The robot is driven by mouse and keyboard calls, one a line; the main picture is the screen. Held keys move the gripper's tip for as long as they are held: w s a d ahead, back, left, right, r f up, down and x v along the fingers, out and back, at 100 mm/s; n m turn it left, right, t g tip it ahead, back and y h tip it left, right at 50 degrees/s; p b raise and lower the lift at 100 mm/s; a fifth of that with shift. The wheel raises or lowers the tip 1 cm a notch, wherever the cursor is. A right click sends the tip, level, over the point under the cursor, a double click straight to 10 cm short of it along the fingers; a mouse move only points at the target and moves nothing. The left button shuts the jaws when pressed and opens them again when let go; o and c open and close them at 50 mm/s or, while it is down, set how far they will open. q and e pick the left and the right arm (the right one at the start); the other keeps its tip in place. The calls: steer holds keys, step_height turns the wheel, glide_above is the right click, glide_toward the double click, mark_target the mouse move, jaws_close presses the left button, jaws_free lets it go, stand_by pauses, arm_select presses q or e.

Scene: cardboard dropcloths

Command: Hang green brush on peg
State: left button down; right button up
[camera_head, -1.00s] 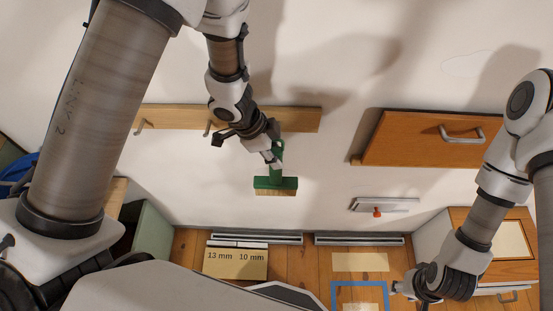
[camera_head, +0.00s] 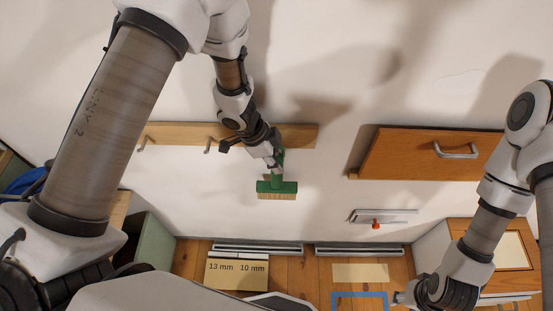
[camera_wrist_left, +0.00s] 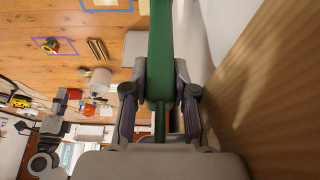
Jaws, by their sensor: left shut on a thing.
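The green brush (camera_head: 277,187) hangs bristles down in front of the white wall, held by its handle in my left gripper (camera_head: 279,163). In the left wrist view the green handle (camera_wrist_left: 160,50) lies between the two fingers of my left gripper (camera_wrist_left: 161,95), which is shut on it. The wooden peg rail (camera_head: 180,134) is fixed to the wall behind the gripper. Metal pegs (camera_head: 209,146) show on it, another (camera_head: 142,146) further left. My arm hides part of the rail's right half. My right gripper (camera_head: 402,299) is low at the right, apart from the brush; its fingers are too small to judge.
A wooden drawer front (camera_head: 425,155) with a metal handle juts out right of the rail. Below it is a small wall shelf (camera_head: 383,216) with a red item. A labelled board (camera_head: 237,272) lies on the floor. The wall between rail and floor is mostly clear.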

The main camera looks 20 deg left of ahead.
arm_select(q)
steer(key=shift+w, duration=0.1)
steer(key=c, duration=0.8)
jaws_free()
steer(key=shift+c, duration=0.2)
steer(key=shift+r, duration=0.15)
steer(key=shift+w+a+r, duration=0.1)
steer(key=shift+a+r, duration=0.05)
steer(key=shift+r, duration=0.2)
steer(key=v, duration=1.1)
steer(key=shift+s, duration=0.25)
